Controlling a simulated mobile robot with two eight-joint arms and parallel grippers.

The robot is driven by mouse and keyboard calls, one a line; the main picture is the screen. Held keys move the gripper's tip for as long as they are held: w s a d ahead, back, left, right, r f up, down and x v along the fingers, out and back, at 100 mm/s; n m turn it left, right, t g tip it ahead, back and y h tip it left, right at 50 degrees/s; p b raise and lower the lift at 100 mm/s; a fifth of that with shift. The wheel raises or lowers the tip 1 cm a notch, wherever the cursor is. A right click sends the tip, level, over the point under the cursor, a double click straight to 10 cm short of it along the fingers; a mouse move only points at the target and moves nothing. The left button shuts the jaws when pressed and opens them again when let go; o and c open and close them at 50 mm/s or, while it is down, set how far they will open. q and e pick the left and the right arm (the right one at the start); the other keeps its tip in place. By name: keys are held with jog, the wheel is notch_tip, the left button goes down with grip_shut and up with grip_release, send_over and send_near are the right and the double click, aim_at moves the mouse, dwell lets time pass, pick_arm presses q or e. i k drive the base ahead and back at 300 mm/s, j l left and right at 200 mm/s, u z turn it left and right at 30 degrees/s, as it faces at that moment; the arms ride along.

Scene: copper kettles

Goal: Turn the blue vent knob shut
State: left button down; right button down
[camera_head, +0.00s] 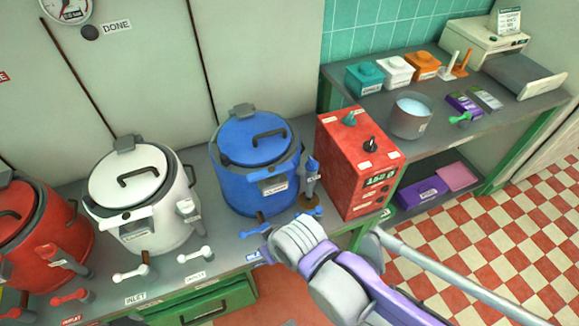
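The blue kettle (255,185) stands on the grey bench with its blue lid closed and a dark handle on top. I cannot tell which of these blue parts is the vent knob. My purple and white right arm comes in from the lower right, its ribbed end in front of the bench below the kettle. No fingertips of my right gripper show. My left gripper is not in view.
A white kettle (150,207) and a red kettle (35,240) stand to the left, with valve handles in front. A red control box (350,175) stands close on the right. A shelf with a metal pot (411,118) and small boxes is beyond it.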

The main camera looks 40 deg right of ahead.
aim_at(311, 165)
jog(key=z, duration=1.15)
